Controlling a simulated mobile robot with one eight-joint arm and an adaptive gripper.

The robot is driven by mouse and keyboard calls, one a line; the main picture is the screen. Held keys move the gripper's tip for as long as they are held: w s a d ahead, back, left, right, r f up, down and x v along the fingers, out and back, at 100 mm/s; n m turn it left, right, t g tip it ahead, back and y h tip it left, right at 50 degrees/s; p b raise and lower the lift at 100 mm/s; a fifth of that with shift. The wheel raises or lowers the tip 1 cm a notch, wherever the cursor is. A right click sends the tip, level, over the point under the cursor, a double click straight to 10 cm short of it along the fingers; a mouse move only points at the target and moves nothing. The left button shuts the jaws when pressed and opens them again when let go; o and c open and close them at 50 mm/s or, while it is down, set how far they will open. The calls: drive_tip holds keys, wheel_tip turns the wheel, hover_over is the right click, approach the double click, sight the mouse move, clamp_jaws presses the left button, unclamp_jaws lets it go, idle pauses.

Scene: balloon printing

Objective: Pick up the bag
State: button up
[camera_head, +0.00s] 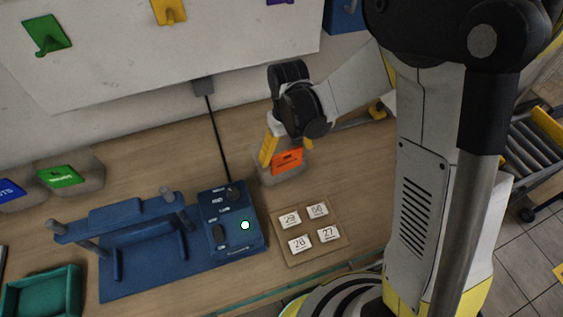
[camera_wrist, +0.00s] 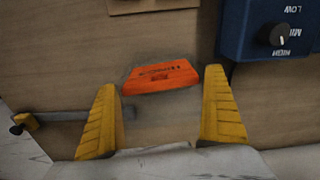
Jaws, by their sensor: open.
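A clear bag with an orange label (camera_head: 287,160) stands on the wooden table, right of the middle in the head view. In the wrist view the orange label of the bag (camera_wrist: 160,77) lies between and just beyond my fingertips. My gripper (camera_head: 285,150) is open, with its yellow fingers at the bag in the head view. In the wrist view my gripper (camera_wrist: 165,115) has one finger on each side of the bag's see-through body. I cannot tell whether the fingers touch it. My arm hides part of the table behind it.
A blue control box (camera_head: 232,222) with knobs stands left of the bag, joined to a blue frame (camera_head: 150,245). A board with numbered tiles (camera_head: 310,232) lies in front. Other bags with green (camera_head: 62,176) and blue labels stand at left. A teal tray (camera_head: 42,295) sits front left.

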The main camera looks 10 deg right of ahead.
drive_tip(key=shift+f, duration=0.4)
drive_tip(key=c, duration=0.7)
drive_tip(key=shift+o, duration=0.2)
drive_tip(key=shift+r, duration=0.1)
